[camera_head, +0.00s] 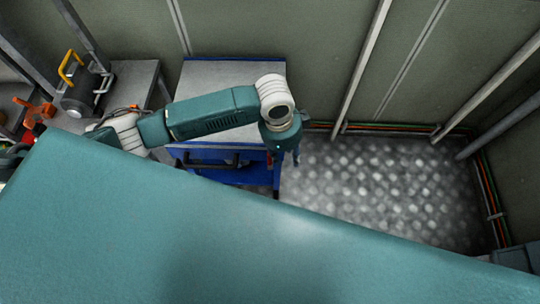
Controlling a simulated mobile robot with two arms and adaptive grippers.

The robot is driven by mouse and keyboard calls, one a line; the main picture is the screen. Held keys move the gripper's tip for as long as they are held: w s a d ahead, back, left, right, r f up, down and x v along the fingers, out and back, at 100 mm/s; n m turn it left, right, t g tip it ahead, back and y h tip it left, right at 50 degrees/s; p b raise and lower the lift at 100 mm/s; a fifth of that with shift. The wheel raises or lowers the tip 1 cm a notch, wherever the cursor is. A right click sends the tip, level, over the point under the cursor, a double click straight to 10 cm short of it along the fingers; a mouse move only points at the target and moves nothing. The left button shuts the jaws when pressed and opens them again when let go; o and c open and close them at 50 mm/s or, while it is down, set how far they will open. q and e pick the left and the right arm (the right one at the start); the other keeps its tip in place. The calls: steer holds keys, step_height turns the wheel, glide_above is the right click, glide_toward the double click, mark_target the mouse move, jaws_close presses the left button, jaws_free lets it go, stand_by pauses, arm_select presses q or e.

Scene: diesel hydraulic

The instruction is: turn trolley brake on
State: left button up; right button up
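The trolley is blue with a grey top (228,73) and stands against the back wall, left of centre. Its blue lower shelf (225,172) shows below my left arm, with a dark bar-shaped handle near it. My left arm crosses in front of the trolley. My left gripper (296,157) points down beside the trolley's right edge. It is small and mostly hidden behind the wrist, so its fingers cannot be made out. I cannot tell whether it touches the trolley. The trolley's wheels and brake cannot be made out. My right gripper is out of view.
A grey bench (135,85) stands left of the trolley, near a device with a yellow handle (70,68) and an orange valve-like part (35,112). Bare metal floor (385,190) lies right of the trolley. Pipes run along the walls. My own teal body part covers the foreground.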

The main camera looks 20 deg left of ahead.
arm_select(q)
steer(key=r+m+y, duration=0.1)
steer(key=y, duration=0.1)
glide_above(270, 157)
steer(key=shift+w+r+g, duration=0.2)
steer(key=shift+w+g, duration=0.1)
steer(key=shift+w, duration=0.15)
steer(key=shift+a+f, duration=0.15)
steer(key=shift+a, duration=0.05)
step_height(270, 157, down, 10)
steer(key=shift+f, duration=0.2)
jaws_close()
